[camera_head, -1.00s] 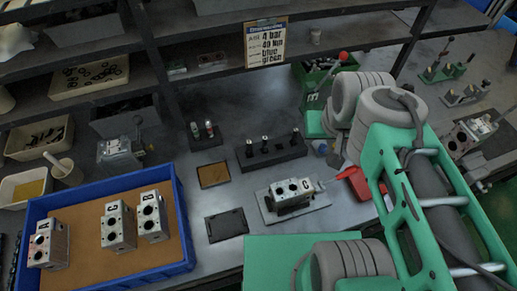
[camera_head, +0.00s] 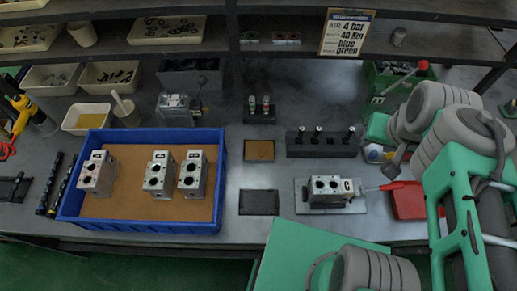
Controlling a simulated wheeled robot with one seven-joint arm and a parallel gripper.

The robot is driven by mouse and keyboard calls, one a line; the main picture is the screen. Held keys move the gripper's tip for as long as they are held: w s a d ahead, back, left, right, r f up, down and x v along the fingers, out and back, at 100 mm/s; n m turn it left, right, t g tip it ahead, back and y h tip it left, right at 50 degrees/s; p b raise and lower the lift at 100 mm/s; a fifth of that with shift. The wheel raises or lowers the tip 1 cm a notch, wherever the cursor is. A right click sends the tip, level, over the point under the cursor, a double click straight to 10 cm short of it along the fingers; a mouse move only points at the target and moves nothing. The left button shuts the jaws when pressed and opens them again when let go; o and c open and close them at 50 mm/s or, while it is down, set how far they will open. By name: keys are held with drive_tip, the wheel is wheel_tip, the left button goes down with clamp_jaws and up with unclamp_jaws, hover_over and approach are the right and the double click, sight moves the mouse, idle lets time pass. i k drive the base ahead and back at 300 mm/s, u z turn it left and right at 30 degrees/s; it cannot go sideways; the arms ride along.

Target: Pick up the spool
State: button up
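A black rack (camera_head: 321,149) stands upright on the bench right of centre and holds several small dark pins with light tops, which look like spools. A smaller black stand (camera_head: 259,117) to its left holds two small fittings, one with a red part. A valve block marked C (camera_head: 328,190) sits on a grey plate in front of the rack. My green and grey arm fills the right side. A dark grey part at its end, perhaps my gripper (camera_head: 397,160), is right of the rack and apart from it. Its fingers are too unclear to read.
A blue tray (camera_head: 140,227) at left holds three valve blocks on a brown base. A brown pad (camera_head: 260,150) and a dark flat tray (camera_head: 259,202) lie mid-bench. A red object (camera_head: 406,200) lies right of the plate. A green bin (camera_head: 398,78) stands at back right. Shelves run behind.

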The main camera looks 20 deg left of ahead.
sight(350, 131)
drive_tip(key=k, duration=0.5)
drive_tip(key=u, duration=1.05)
drive_tip(key=i, duration=0.2)
drive_tip(key=u, duration=0.05)
